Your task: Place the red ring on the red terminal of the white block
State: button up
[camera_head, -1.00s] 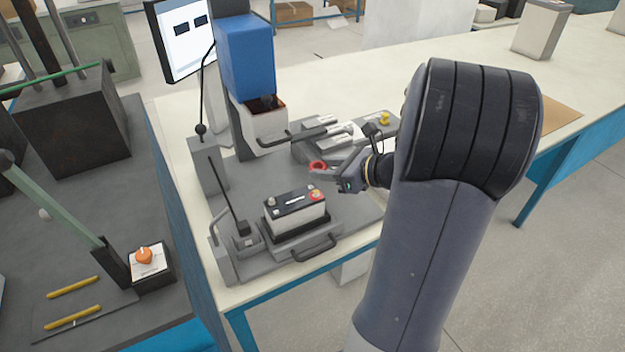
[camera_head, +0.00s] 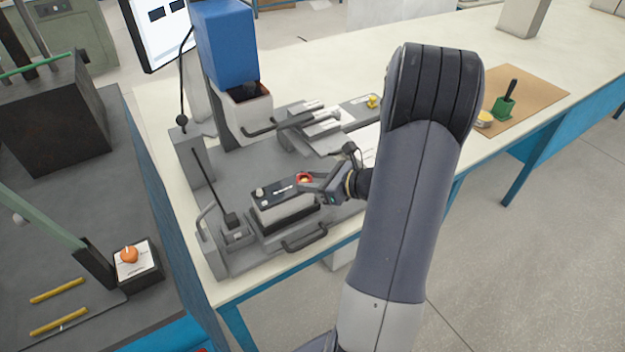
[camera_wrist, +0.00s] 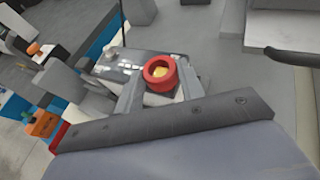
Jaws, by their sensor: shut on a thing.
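The white block (camera_head: 284,211) has a dark top and sits in a grey fixture on the bench. A silvery post shows at the left end of its top. My gripper (camera_head: 306,182) is shut on the red ring (camera_head: 304,177), which is over the right end of the block. In the wrist view, the red ring (camera_wrist: 158,73) sits between the fingertips, with a yellowish metal spot showing through its hole. The red terminal is hidden under the ring and gripper. I cannot tell whether the ring touches the block.
A blue-topped press (camera_head: 228,45) stands behind the block. A thin lever post (camera_head: 229,217) rises left of the block, and a grey handle (camera_head: 305,238) is in front. A brown mat (camera_head: 535,95) with a green holder (camera_head: 503,107) lies at the right.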

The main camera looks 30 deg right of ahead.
jog(key=shift+f, duration=0.1)
jog(key=shift+f, duration=0.15)
jog(key=o, duration=0.9)
jog(key=shift+o, duration=0.2)
jog(key=shift+r, duration=0.2)
jog(key=shift+r, duration=0.2)
jog(key=b+v, duration=0.1)
jog(key=v, duration=1.1)
jog(key=shift+f, duration=0.1)
